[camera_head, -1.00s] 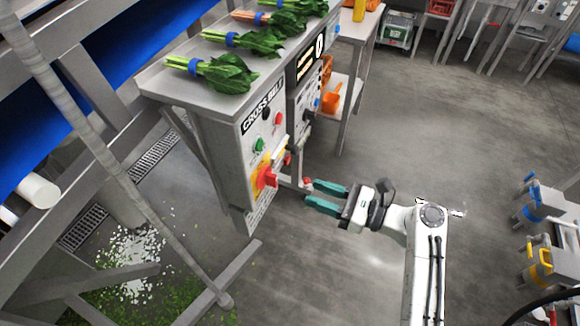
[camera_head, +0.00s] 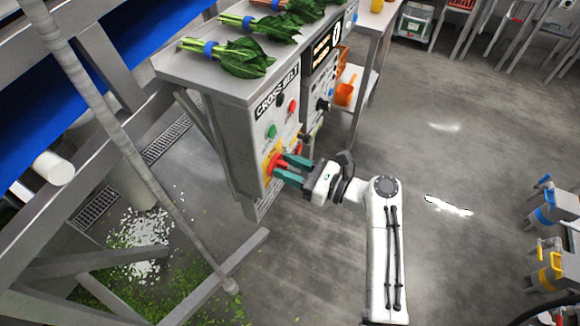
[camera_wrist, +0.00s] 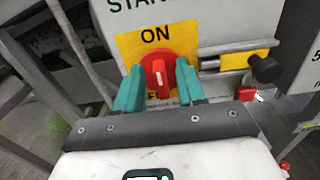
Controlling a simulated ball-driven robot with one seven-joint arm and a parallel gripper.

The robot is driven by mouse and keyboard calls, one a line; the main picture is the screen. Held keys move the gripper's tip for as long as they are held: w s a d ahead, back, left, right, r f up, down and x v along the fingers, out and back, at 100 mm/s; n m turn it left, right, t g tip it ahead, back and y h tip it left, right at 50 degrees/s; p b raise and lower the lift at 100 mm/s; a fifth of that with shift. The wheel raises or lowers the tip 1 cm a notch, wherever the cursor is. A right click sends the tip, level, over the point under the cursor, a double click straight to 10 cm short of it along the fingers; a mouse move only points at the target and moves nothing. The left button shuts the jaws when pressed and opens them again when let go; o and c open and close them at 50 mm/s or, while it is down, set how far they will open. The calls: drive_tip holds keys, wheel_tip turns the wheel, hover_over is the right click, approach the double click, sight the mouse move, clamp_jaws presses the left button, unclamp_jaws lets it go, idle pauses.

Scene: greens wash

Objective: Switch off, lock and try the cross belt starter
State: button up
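The cross belt starter (camera_head: 252,140) is a grey cabinet with a "CROSS BELT" label, a green button (camera_head: 271,131) and a red button (camera_head: 292,105). Its red rotary switch (camera_wrist: 158,77) sits on a yellow plate (camera_wrist: 184,38) in the wrist view. The white mark on the switch stands upright, towards "ON"; the lower lettering is mostly hidden. My gripper (camera_wrist: 160,88) is open, its teal fingers on either side of the switch. I cannot tell whether they touch it. In the head view my gripper (camera_head: 281,167) is at the panel front.
A black knob on a rod (camera_wrist: 264,69) and a small red item (camera_wrist: 246,93) are right of the switch. Bunches of greens (camera_head: 240,57) lie on top of the cabinet. A second panel (camera_head: 318,88) adjoins it.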

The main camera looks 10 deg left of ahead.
clamp_jaws()
drive_tip(key=shift+n, duration=0.3)
idle(0.3)
drive_tip(key=n, duration=0.3)
drive_tip(key=shift+s+f+n, duration=0.1)
drive_tip(key=shift+s+n, duration=0.1)
drive_tip(key=shift+n, duration=0.1)
drive_tip(key=shift+s+a+f+n+b, duration=0.1)
drive_tip(key=shift+f+n+b, duration=0.1)
drive_tip(key=shift+n+b, duration=1.65)
drive_tip(key=shift+s+f+n+b, duration=0.15)
drive_tip(key=shift+n+b, duration=0.85)
drive_tip(key=shift+n, duration=1.7)
drive_tip(key=shift+s+a+f+n+b, duration=0.1)
drive_tip(key=shift+f+n+b, duration=0.1)
drive_tip(key=shift+n+b, duration=1.65)
drive_tip(key=shift+n+p, duration=0.35)
drive_tip(key=shift+n, duration=0.25)
